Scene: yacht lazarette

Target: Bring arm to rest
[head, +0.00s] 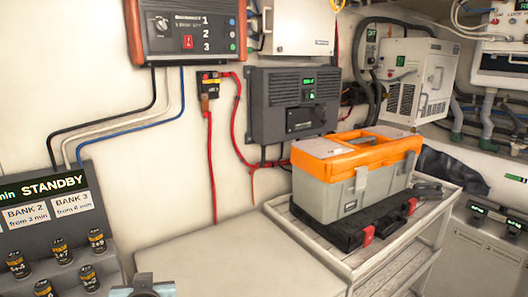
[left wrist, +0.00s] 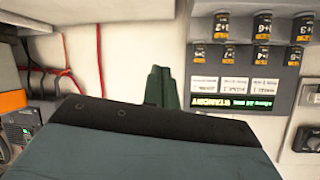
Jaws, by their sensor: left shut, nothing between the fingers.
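My left gripper (left wrist: 158,88) shows in the left wrist view as dark green fingers closed together, with nothing between them. They stick out past the dark grey-blue wrist body that fills the lower middle of that view. The fingers stand in front of a white wall, beside the battery panel, and touch nothing that I can see. In the head view only a small grey-blue piece of my own body shows at the bottom edge, left of centre. My right gripper is in neither view.
A battery panel marked STANDBY (head: 40,210) with several cells stands at the left, and also shows upside down in the left wrist view (left wrist: 210,70). A pale bench top (head: 230,260) is clear. An orange-lidded toolbox (head: 345,190) sits on a black case (head: 345,232) on a slatted cart.

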